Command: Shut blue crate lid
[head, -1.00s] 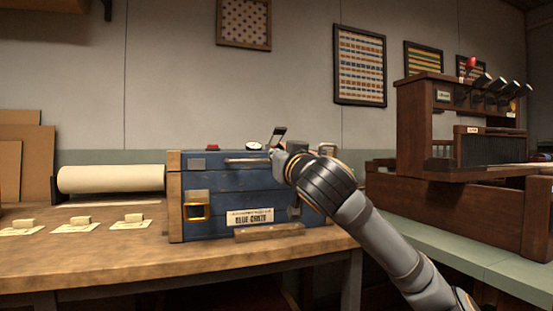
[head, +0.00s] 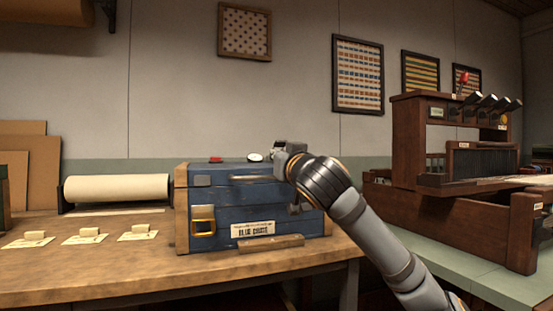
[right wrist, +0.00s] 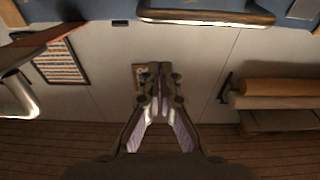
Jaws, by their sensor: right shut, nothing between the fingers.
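The blue crate (head: 225,198) stands on the wooden workbench. It has a wooden frame, a brass latch (head: 203,221) and a label on the front. A metal bar handle (head: 250,178) runs along its upper front. The lid looks low, but I cannot tell whether it sits flush. My right gripper (head: 279,147) is at the crate's upper right, partly hidden by its own wrist. In the right wrist view the right gripper's fingers (right wrist: 158,72) are together and empty. A blue surface with a metal bar (right wrist: 205,18) shows at that view's top. My left gripper is out of view.
A wooden block (head: 270,242) lies before the crate. Paper cards (head: 82,239) with small blocks lie left of it, and a paper roll (head: 116,188) stands behind them. A dark wooden loom (head: 450,205) stands on the right. Bare bench top (head: 130,270) is at front left.

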